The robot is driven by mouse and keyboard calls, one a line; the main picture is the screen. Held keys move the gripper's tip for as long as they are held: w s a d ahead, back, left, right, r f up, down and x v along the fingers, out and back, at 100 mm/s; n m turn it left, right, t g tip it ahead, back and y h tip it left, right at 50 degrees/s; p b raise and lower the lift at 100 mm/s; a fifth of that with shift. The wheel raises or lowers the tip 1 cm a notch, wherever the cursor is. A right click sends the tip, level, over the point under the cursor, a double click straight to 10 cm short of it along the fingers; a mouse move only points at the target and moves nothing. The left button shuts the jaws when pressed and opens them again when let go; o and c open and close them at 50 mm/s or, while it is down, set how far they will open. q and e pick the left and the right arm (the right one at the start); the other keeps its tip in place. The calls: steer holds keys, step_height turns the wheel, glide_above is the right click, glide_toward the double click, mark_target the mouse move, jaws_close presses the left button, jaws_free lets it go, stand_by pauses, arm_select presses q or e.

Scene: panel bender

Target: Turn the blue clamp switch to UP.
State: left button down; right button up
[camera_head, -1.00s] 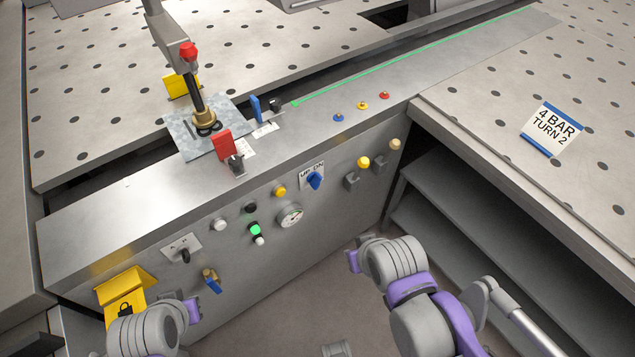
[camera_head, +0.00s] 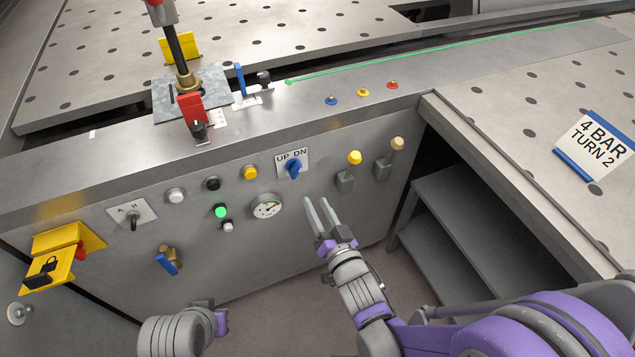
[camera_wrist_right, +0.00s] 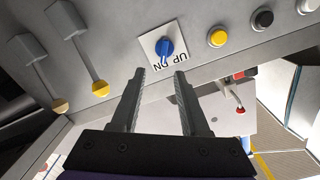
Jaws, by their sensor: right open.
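The blue clamp switch (camera_head: 294,169) sits on a white UP/DN label plate (camera_head: 291,158) on the front panel. Its knob looks tilted toward the DN side in the head view, but it is small. My right gripper (camera_head: 317,201) is open and empty, its fingers pointing up at the panel, below and slightly right of the switch, apart from it. In the right wrist view the switch (camera_wrist_right: 170,47) shows beyond the open fingertips (camera_wrist_right: 160,72), with the label upside down. Only a part of my left arm shows at the lower left; its fingers are not seen.
Around the switch are a yellow button (camera_head: 250,172), a pressure gauge (camera_head: 267,206) and two levers, one with a yellow knob (camera_head: 355,157) and one with a tan knob (camera_head: 397,143). A blue-handled valve (camera_head: 167,262) is lower left. An open shelf (camera_head: 470,230) lies right.

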mark_target(298, 174)
steer(key=x, duration=1)
steer(key=shift+w+a+p, duration=0.3)
steer(key=shift+a, duration=0.1)
jaws_close()
